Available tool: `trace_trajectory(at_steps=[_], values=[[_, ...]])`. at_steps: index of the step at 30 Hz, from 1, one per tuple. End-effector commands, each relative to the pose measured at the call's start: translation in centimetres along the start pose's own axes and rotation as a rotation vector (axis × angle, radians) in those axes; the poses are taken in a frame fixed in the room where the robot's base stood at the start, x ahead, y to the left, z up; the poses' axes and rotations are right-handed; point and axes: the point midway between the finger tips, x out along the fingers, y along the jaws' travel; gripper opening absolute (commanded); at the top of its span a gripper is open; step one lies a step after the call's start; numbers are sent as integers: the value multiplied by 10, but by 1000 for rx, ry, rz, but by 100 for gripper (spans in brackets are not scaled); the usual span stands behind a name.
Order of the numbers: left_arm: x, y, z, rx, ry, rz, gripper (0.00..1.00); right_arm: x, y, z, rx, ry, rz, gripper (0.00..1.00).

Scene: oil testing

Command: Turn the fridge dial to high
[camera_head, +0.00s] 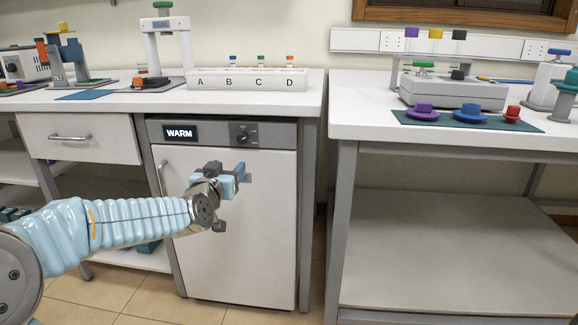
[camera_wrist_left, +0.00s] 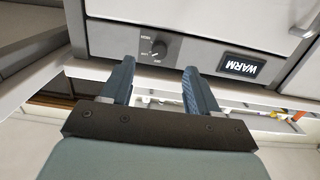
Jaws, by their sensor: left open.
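The fridge (camera_head: 245,260) is a grey-white cabinet with a closed door under the left bench. Its dark grey top panel has a black display reading WARM (camera_head: 181,133) and a black round dial (camera_head: 243,134) with small marks beside it. My left gripper (camera_head: 236,172) is in front of the fridge door, below the dial. In the left wrist view its fingers (camera_wrist_left: 157,82) are spread, empty and apart from the dial. My right gripper is not in view.
The left bench edge (camera_head: 250,112) overhangs just above the panel. A rack marked A to D (camera_head: 245,83) stands on it. The fridge's door handle (camera_head: 161,178) is at left, and a right bench (camera_head: 345,128) stands beside a floor gap.

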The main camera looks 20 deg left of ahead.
Motion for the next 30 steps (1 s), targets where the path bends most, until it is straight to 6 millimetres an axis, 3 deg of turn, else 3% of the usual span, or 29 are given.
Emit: trace_trajectory(at_steps=[2,5,21,30], values=[[-5,-13,-16,-6,43,-20,60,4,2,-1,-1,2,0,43],[-1,-18,-23,-6,57,-28,60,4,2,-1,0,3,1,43],[108,-19,-29,-4,53,-26,60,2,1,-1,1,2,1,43],[131,-20,-30,-6,54,-25,60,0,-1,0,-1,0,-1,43]])
